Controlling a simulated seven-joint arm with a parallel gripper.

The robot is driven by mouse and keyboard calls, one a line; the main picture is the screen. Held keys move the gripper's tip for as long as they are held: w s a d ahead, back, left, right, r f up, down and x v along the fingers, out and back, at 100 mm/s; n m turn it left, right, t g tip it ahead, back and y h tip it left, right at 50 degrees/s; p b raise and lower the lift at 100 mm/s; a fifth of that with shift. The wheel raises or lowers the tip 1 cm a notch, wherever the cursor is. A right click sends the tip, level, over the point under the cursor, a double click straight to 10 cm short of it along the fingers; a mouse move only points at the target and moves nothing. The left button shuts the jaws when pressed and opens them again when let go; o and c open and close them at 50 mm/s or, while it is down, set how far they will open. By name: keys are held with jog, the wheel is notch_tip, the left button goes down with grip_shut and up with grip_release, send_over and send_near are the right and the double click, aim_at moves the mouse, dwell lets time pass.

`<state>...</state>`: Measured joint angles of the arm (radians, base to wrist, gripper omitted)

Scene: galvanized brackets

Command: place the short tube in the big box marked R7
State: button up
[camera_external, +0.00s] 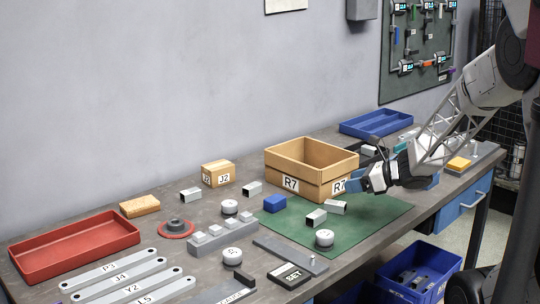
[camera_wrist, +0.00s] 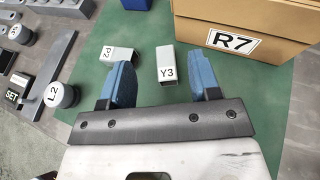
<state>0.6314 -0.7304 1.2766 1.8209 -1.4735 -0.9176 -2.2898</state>
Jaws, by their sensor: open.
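The big box marked R7 (camera_external: 291,183) is open cardboard at the back of the green mat; its side also shows at the upper right in the wrist view (camera_wrist: 270,20). Two short pale tubes lie on the mat: tube Y3 (camera_wrist: 167,64) and tube P2 (camera_wrist: 118,54). In the external view they appear as a right one (camera_external: 336,207) and a left one (camera_external: 316,218). I cannot tell which is shorter. My gripper (camera_wrist: 160,72) is open and empty, with blue fingers. Y3 shows between the fingertips; the left finger partly overlaps P2. In the external view the gripper is beside the box's right end.
A blue block (camera_external: 275,203) and a round knob (camera_external: 325,238) are near the tubes. More pale tubes (camera_external: 191,194) (camera_external: 252,188) lie to the left. A red tray (camera_external: 75,250), a box J2 (camera_external: 218,174) and a blue tray (camera_external: 376,123) are farther off. The mat's right part is clear.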

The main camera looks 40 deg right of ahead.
jog(key=shift+r, duration=0.4)
dwell(0.4)
jog(key=s+a+r+m+g+h, duration=0.1)
jog(key=s+a+r+m+h, duration=0.1)
jog(key=r+m+h, duration=0.55)
jog(key=s+a+r+m+g+h, duration=0.1)
jog(key=a+r+m+h, duration=0.15)
jog(key=r+m, duration=0.9)
jog(key=s+a+f+m+g+y, duration=0.2)
jog(key=s+a+m+g, duration=0.6)
jog(key=s+a+m, duration=0.8)
jog(key=s+m+y, duration=0.2)
jog(key=s+m, duration=0.2)
jog(key=m, duration=0.1)
jog(key=shift+a+m+y, duration=0.15)
jog(key=shift+m+y, duration=0.15)
jog(key=shift+m, duration=0.1)
jog(key=o, duration=0.4)
jog(key=shift+c, duration=0.2)
